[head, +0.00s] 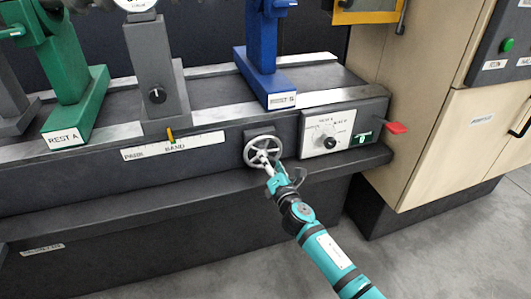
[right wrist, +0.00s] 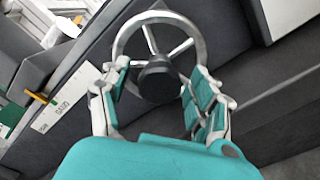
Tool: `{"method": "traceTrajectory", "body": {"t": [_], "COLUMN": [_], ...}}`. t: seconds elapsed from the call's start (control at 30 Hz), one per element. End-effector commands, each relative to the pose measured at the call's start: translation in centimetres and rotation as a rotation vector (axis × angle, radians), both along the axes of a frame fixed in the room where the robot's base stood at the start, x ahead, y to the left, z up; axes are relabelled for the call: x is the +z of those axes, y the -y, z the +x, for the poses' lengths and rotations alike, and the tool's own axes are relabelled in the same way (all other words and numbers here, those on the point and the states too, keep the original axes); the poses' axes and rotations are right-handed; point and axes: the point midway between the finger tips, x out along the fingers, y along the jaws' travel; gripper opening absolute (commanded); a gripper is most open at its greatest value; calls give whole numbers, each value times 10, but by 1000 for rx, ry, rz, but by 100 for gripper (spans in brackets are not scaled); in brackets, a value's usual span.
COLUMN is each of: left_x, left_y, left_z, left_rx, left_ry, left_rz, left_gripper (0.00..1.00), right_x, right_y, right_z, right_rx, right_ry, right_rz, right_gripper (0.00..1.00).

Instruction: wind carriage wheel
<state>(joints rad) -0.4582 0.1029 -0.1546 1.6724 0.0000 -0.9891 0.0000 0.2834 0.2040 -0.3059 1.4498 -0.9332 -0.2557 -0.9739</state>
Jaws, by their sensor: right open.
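The carriage wheel (head: 262,151) is a small silver spoked handwheel on the front face of the dark machine bed. In the right wrist view the wheel (right wrist: 152,17) shows a round rim, several spokes and a dark hub (right wrist: 158,80). My right gripper (head: 270,172) reaches it from the lower right. In the right wrist view its teal fingers (right wrist: 155,88) are spread on either side of the hub, over the lower part of the wheel. I cannot tell whether they touch the rim. The left gripper is not in view.
A scale strip marked PARK and BAND (head: 172,146) with a yellow-green pointer lies left of the wheel. A dial panel (head: 327,133) and a red lever (head: 396,128) are to its right. Green REST A (head: 75,105) and blue REST B (head: 262,60) stand above. A ledge (head: 190,195) runs below.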

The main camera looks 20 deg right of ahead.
Motion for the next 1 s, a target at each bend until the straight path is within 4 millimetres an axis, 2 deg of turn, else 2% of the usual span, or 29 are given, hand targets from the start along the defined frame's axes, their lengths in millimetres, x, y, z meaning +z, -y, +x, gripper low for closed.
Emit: {"method": "traceTrajectory", "body": {"t": [0.07, 0.23, 0.7, 1.0], "left_x": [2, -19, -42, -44], "left_y": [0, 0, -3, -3], "left_z": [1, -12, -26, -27], "left_rx": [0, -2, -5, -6], "left_ry": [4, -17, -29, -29], "left_rz": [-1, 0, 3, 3], "left_gripper": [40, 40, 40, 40], "right_x": [0, 1, 0, 0], "right_y": [0, 1, 2, 2], "right_z": [-5, -22, -66, -70], "right_rx": [0, 0, 0, 0], "right_ry": [-1, -2, -1, 0], "right_rz": [-1, -1, -1, -1], "right_gripper": [63, 63, 63, 63]}}
